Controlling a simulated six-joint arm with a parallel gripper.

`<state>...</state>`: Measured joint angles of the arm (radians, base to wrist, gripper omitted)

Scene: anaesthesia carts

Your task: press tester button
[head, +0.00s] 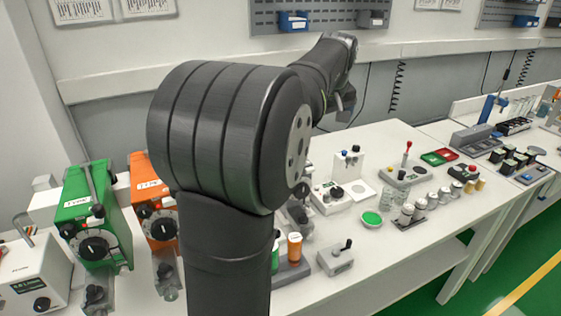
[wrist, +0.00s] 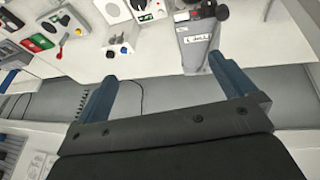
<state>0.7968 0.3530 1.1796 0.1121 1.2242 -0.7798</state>
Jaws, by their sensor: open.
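I cannot tell for sure which device is the tester. A white unit (head: 333,199) with a black knob and small coloured marks lies on the bench in the head view, partly behind my arm. A small dark box with a red button (head: 464,173) stands farther right. My gripper (wrist: 162,68) shows two blue fingers spread apart, with nothing between them, in the wrist view.
Green (head: 88,215) and orange (head: 155,215) vaporizers stand left. A grey labelled unit (wrist: 194,45) sits near the right finger.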

